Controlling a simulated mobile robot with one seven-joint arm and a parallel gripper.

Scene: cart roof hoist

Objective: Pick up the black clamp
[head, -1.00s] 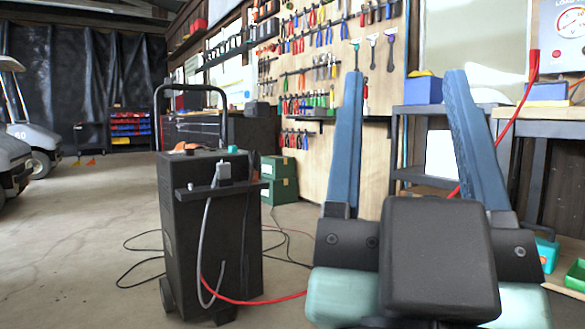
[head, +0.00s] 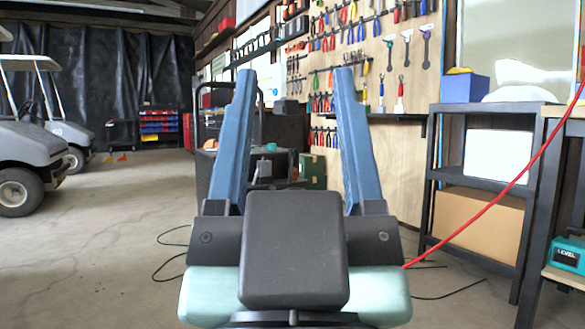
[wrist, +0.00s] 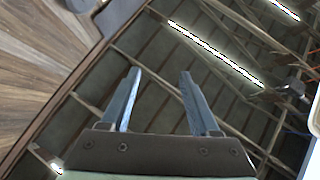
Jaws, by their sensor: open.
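My gripper (head: 295,72) is open and empty, its two blue fingers spread wide and pointing up in the head view. In the wrist view the open gripper (wrist: 160,70) points at the roof, with nothing between the fingers. The black charger cart (head: 201,165) stands beyond the gripper, mostly hidden behind the left finger and palm. A small grey clamp-like part (head: 265,169) shows on the cart between the fingers. I cannot make out a black clamp for certain. A red cable (head: 480,218) runs from the right edge down behind my gripper.
A dark shelf rack (head: 432,180) with boxes stands at the right, beside a workbench (head: 565,112). A tool pegboard (head: 385,150) is behind. Golf carts (head: 30,150) stand at the left. Thin black cables lie on the floor. The left floor is mostly clear.

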